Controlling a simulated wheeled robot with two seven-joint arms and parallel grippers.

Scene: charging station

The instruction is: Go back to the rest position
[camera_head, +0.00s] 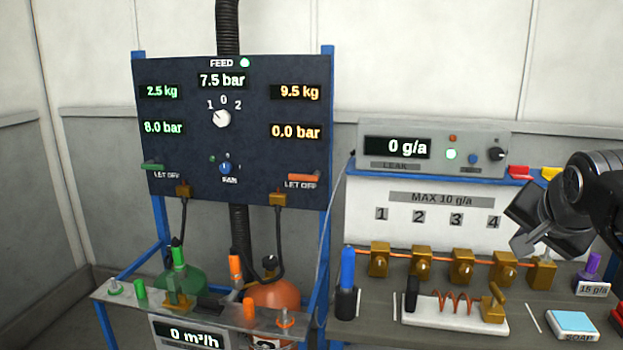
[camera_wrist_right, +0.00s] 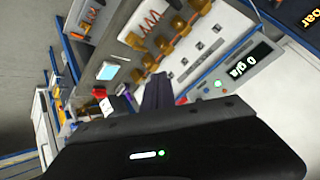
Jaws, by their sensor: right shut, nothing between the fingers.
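My right gripper (camera_head: 524,243) comes in from the right edge of the head view and hangs in the air in front of the numbered panel (camera_head: 440,199). Its fingers are together with nothing between them. In the right wrist view its dark fingers (camera_wrist_right: 156,92) point toward the bench, near the leak meter (camera_wrist_right: 235,72). My left gripper does not show in the head view.
A dark feed panel (camera_head: 255,100) stands at the left, above a green cylinder (camera_head: 180,283) and an orange one (camera_head: 275,296). Brass fittings (camera_head: 462,268) line the bench at the right. A blue-topped soap block (camera_head: 572,325) lies at the front.

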